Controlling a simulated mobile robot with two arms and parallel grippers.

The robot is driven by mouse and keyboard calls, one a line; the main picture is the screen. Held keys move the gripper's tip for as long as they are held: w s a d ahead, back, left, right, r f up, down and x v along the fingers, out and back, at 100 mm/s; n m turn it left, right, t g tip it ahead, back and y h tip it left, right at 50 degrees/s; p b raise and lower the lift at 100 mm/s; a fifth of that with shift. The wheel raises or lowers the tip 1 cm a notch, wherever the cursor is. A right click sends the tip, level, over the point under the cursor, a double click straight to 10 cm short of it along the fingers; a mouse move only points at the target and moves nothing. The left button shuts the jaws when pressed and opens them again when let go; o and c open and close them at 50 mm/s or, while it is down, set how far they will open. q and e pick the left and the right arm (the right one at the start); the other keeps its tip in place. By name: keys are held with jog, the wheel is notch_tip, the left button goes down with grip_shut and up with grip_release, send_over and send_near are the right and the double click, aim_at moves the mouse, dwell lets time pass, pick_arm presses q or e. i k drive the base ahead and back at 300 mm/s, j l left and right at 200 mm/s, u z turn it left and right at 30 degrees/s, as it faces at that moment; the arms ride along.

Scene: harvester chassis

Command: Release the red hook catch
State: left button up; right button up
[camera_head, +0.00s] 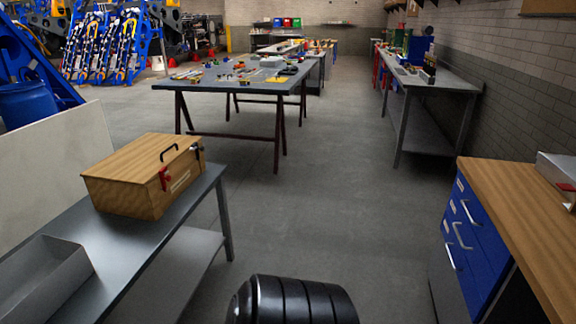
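A wooden box (135,178) with a closed lid sits on the grey metal bench (150,238) at the left. A red hook catch (164,178) is on the face of the box turned to the right, near its front corner. A dark catch (197,149) is near the far end of the same face. A black handle (169,152) stands on the lid. The red catch is too small to tell whether it is hooked. Neither of my grippers is in view.
An open grey metal tray (75,262) lies on the near left of the bench. A wood-topped blue drawer cabinet (520,210) stands at the right, with a metal box (560,172) at its edge. A cluttered table (235,80) stands farther back.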

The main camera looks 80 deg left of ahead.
aim_at(161, 172)
jog(key=j+u, duration=0.1)
jog(key=u, duration=4.6)
jog(key=l+u, duration=0.35)
jog(key=l, duration=0.15)
jog(key=l+u, duration=0.35)
jog(key=l, duration=0.15)
jog(key=l+u, duration=0.3)
jog(key=l, duration=0.2)
jog(key=k+l+u, duration=0.1)
jog(key=l+u, duration=0.25)
jog(key=k+l+u, duration=0.2)
jog(key=l+u, duration=0.15)
jog(key=l, duration=0.2)
jog(key=k+l, duration=0.15)
jog(key=l, duration=0.25)
jog(key=k+l, duration=0.2)
jog(key=l, duration=0.15)
jog(key=k+l, duration=0.15)
jog(key=l, duration=0.25)
jog(key=k+l, duration=0.15)
jog(key=l, duration=0.2)
jog(key=k+l, duration=0.2)
jog(key=l, duration=0.2)
jog(key=u, duration=0.05)
